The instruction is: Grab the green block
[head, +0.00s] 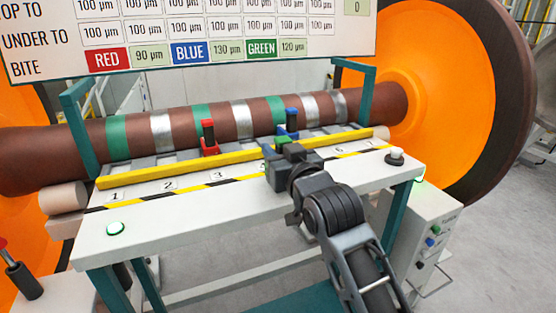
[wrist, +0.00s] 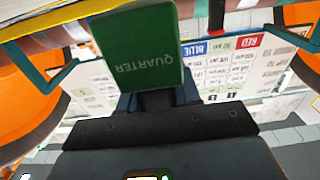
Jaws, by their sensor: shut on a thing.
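The green block (wrist: 140,50), marked "QUARTER", fills the upper middle of the wrist view. My gripper (wrist: 158,98) is shut on it, with the dark jaws at its base. In the head view the green block (head: 281,142) shows only as a small patch above my gripper (head: 276,153), which hides most of it. It appears just in front of the blue block, near the yellow rail; I cannot tell whether it touches anything beneath.
A red block (head: 209,138) and a blue block (head: 291,123) stand by the banded axle (head: 220,122). The yellow rail (head: 225,160) crosses the white bench (head: 160,215). A sign (head: 190,40) hangs above.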

